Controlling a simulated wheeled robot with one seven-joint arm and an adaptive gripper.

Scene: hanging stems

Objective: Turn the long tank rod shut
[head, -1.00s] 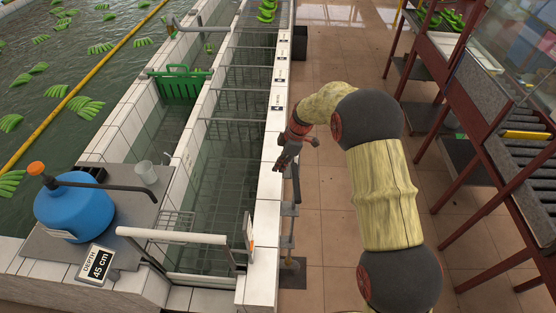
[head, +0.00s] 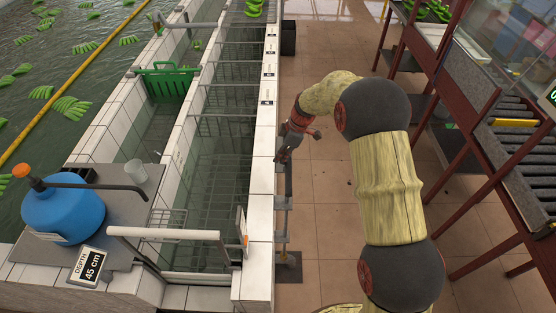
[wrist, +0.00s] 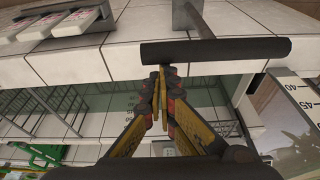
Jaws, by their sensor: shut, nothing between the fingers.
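The long rod (head: 284,205) stands upright on the floor beside the tank's right wall in the head view, with a dark foot plate. In the wrist view a dark crossbar handle (wrist: 240,49) lies across a grey stem (wrist: 190,18). My gripper (head: 281,158) is over the top of the rod in the head view and hides part of it. In the wrist view my gripper (wrist: 161,72) is shut and empty, its fingertips at the near edge of the crossbar. I cannot tell whether they touch it.
The tiled tank wall (head: 260,180) runs along the left of my arm. A white pipe arm (head: 165,234), blue container (head: 62,214) and depth sign (head: 88,267) are at lower left. A roller conveyor (head: 515,140) stands right. Floor (head: 315,220) is open between.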

